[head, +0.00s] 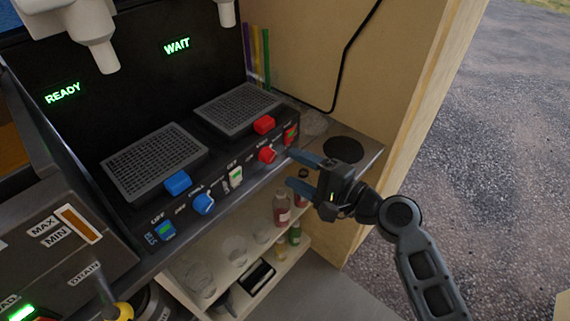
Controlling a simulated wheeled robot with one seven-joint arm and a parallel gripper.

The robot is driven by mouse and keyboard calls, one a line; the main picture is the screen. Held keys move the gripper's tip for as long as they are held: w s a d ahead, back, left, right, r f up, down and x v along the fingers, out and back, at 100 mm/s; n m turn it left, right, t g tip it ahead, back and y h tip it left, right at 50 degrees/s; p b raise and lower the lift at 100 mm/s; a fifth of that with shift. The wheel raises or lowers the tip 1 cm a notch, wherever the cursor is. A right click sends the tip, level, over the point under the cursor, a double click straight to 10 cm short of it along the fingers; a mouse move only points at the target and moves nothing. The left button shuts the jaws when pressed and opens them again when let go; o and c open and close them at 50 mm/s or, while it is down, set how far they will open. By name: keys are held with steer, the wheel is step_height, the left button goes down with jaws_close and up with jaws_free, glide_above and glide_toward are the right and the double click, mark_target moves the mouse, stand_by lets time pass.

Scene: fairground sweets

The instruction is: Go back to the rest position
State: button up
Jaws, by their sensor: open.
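My gripper (292,169) is in the head view, right of centre, with its blue-tipped fingers apart and nothing between them. It points left, toward the front panel of the black machine (220,190), close to the red knob (267,155) and the red lit switch (290,135). I cannot tell whether a fingertip touches the panel. My arm reaches in from the lower right.
The machine has two grated trays, one with a blue tab (177,183), one with a red tab (264,124). Green signs read READY (63,93) and WAIT (177,46). A shelf below (265,262) holds bottles and glasses. A wooden wall (400,90) stands behind; open gravel lies right.

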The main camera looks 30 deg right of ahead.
steer(key=shift+v, duration=1.2)
steer(key=s+f+n+g+h, duration=0.1)
steer(key=s+f+n+h, duration=0.2)
steer(key=s, duration=0.5)
steer(key=s+f+n+g+h, duration=0.15)
steer(key=s+f, duration=0.25)
steer(key=s, duration=0.4)
steer(key=s+a+r+n+t, duration=0.1)
steer(key=s+r+n, duration=0.5)
steer(key=s, duration=0.2)
steer(key=s+a+r+n+h, duration=0.1)
steer(key=s+a+r+n, duration=0.1)
steer(key=s+r+n, duration=0.4)
steer(key=s, duration=0.3)
steer(key=shift+a+t, duration=0.25)
steer(key=shift+t, duration=0.1)
